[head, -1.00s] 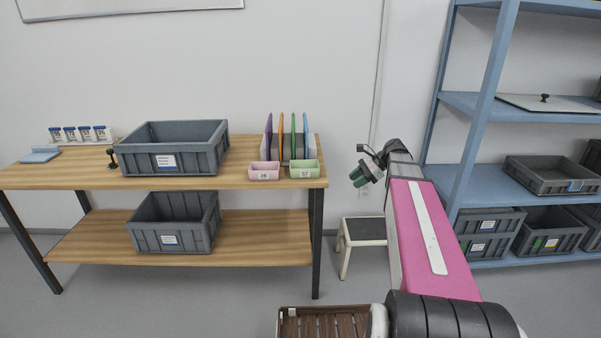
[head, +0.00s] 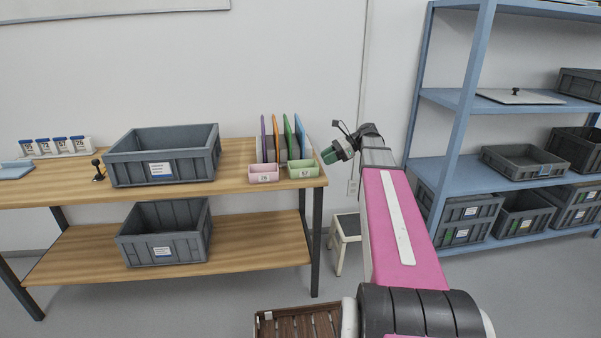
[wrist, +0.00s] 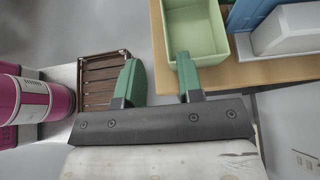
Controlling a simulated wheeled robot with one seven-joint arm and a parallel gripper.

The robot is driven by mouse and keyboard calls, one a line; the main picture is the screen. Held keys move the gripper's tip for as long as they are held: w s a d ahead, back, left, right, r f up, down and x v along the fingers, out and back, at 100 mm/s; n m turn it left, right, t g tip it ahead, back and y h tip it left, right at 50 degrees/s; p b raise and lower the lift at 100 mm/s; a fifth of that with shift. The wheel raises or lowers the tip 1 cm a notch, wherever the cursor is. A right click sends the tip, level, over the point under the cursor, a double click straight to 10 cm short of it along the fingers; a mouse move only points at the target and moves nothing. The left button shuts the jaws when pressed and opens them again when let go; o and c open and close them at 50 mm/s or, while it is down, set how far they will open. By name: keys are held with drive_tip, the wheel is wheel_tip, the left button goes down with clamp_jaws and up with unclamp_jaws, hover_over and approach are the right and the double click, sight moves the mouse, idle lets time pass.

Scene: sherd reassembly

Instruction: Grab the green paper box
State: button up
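The green paper box (head: 300,173) is a small, open-topped, pale green box labelled 57. It sits at the front right of the wooden table, beside a pink box. In the wrist view the green box (wrist: 195,30) is near the top centre, ahead of the fingers, and looks empty inside. My gripper (wrist: 158,80) has two green fingers spread apart with nothing between them. In the head view my gripper (head: 338,151) is at the right of the table end, to the right of the box and apart from it.
A pink box (head: 263,174) labelled 26 adjoins the green one. Coloured upright panels (head: 284,140) stand behind them. A grey crate (head: 163,154) is further left on the table (head: 236,160). A step stool (head: 345,232), a brown slatted crate (head: 300,322) and blue shelves (head: 462,120) are nearby.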

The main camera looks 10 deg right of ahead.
drive_tip(key=x, duration=0.8)
drive_tip(key=shift+w+a+f, duration=0.2)
drive_tip(key=shift+w+f, duration=0.05)
drive_tip(key=shift+w, duration=0.05)
clamp_jaws()
